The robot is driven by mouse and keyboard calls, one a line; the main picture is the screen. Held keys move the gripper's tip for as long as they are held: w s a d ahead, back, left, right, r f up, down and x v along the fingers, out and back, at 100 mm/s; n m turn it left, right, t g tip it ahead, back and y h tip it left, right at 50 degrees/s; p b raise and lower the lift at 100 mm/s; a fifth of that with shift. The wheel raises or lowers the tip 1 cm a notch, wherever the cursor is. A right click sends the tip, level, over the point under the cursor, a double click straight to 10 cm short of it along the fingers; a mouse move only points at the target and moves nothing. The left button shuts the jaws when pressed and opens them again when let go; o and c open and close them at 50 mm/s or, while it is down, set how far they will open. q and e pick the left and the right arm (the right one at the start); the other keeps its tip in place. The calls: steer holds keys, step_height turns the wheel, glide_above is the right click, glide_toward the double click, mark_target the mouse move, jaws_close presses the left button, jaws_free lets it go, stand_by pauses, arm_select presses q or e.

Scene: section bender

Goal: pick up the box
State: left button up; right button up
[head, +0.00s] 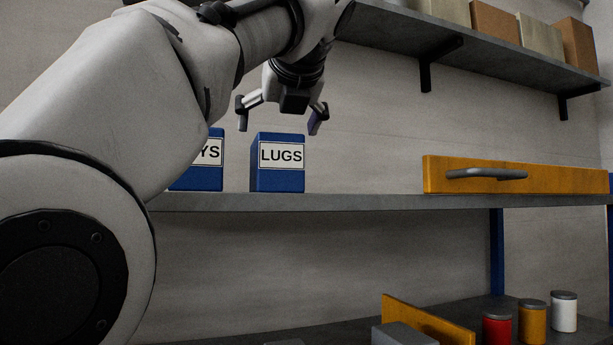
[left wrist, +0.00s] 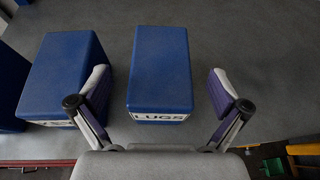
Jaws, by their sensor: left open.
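A blue box labelled LUGS (head: 277,180) stands upright on the middle shelf in the head view. A second blue box (head: 198,178), its label ending in YS, stands to its left, partly hidden by my left arm. My left gripper (head: 283,112) is open above the LUGS box, fingers pointing down and apart. In the left wrist view the LUGS box (left wrist: 160,68) lies between the two open fingers of my left gripper (left wrist: 160,105), not touched by either. The left finger is close beside the other blue box (left wrist: 62,75). My right gripper is not in view.
The grey shelf (head: 370,201) is clear right of the LUGS box up to an orange drawer front (head: 560,179) with a grey handle. An upper shelf (head: 400,26) holds several boxes. Below are red (head: 497,329), yellow (head: 532,325) and white (head: 564,315) jars.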

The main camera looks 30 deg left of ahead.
arm_select(q)
steer(key=shift+s+d, duration=0.2)
steer(key=p+x, duration=0.1)
steer(key=x, duration=0.5)
steer(key=shift+f, duration=0.25)
steer(key=shift+s+d+r, duration=0.15)
steer(key=shift+s+d, duration=0.05)
steer(key=shift+c, duration=0.7)
steer(key=shift+s+d+r, duration=0.15)
steer(key=shift+s+d, duration=0.1)
steer(key=shift+d, duration=0.05)
steer(key=c, duration=0.6)
steer(key=shift+d, duration=0.15)
steer(key=c, duration=0.5)
steer(key=shift+c, duration=1.2)
steer(key=shift+w+a, duration=0.1)
steer(key=shift+a, duration=0.1)
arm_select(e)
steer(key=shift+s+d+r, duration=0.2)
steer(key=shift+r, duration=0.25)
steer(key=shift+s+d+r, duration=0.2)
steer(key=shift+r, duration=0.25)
